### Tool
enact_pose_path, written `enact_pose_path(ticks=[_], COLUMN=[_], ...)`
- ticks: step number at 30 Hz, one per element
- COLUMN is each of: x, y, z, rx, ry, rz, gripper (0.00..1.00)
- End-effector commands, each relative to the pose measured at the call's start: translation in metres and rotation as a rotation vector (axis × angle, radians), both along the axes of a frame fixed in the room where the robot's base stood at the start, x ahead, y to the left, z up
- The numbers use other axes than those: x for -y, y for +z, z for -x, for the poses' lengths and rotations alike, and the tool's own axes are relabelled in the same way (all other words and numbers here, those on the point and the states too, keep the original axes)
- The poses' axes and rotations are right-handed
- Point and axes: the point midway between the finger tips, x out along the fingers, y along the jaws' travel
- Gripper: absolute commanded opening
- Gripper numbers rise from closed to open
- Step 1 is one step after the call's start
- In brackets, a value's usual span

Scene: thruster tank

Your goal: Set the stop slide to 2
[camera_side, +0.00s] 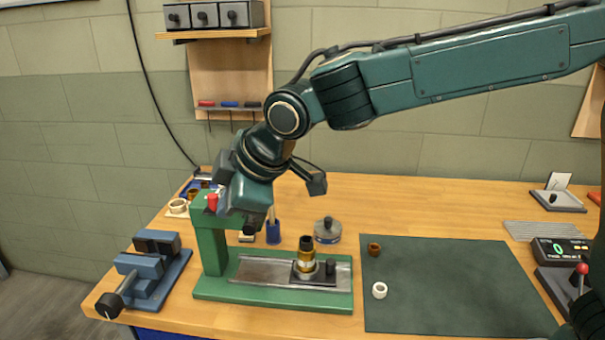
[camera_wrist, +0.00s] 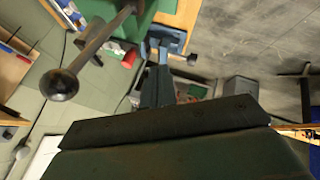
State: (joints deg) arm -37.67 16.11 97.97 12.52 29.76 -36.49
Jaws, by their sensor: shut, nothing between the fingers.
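A green press-like fixture (camera_side: 212,250) stands on the bench with a grey metal rail (camera_side: 262,270) along its base. A dark knob (camera_side: 330,268) sits on a small plate towards the rail's right end; it looks like the stop slide. A brass part with a black top (camera_side: 306,255) stands beside it, to its left. No scale numbers can be read. My gripper (camera_side: 226,185) is up by the fixture's head, well above and left of the knob, and its fingertips are hard to make out there. In the wrist view my gripper's dark fingers (camera_wrist: 155,72) are shut and empty.
A blue vise (camera_side: 155,270) is at the left bench edge.

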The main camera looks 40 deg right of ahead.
Motion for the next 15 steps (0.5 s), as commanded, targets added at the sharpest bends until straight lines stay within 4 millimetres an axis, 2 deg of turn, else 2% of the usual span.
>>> enact_pose_path(ticks=[7,15], x=[0.008,0.013], y=[0.033,0.052], z=[0.023,0.037], rx=[0.002,0.000], ry=[0.001,0.000], rz=[-0.002,0.000], gripper=[0.00,0.00])
